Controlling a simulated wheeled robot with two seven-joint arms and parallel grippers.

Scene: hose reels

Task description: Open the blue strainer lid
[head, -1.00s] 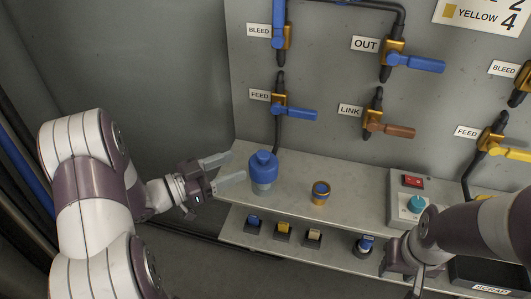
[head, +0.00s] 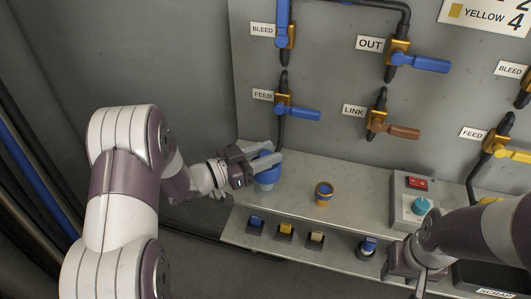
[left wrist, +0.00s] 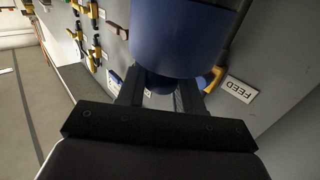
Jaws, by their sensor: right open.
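The blue strainer lid (head: 268,176) sits on its paler strainer body at the left end of the grey shelf. My left gripper (head: 273,153) is at the top of the lid, with its fingers either side of the knob. The fingers cover part of the lid. In the left wrist view the blue lid (left wrist: 180,35) is large, and its knob shows between the two fingers. I cannot tell whether the fingers press on it. My right gripper (head: 418,282) is open and empty at the lower right, away from the strainer.
A control box (head: 409,190) is farther right. A blue-handled feed valve (head: 297,111) is on the wall panel above. Several small coloured parts sit on the lower ledge (head: 334,247).

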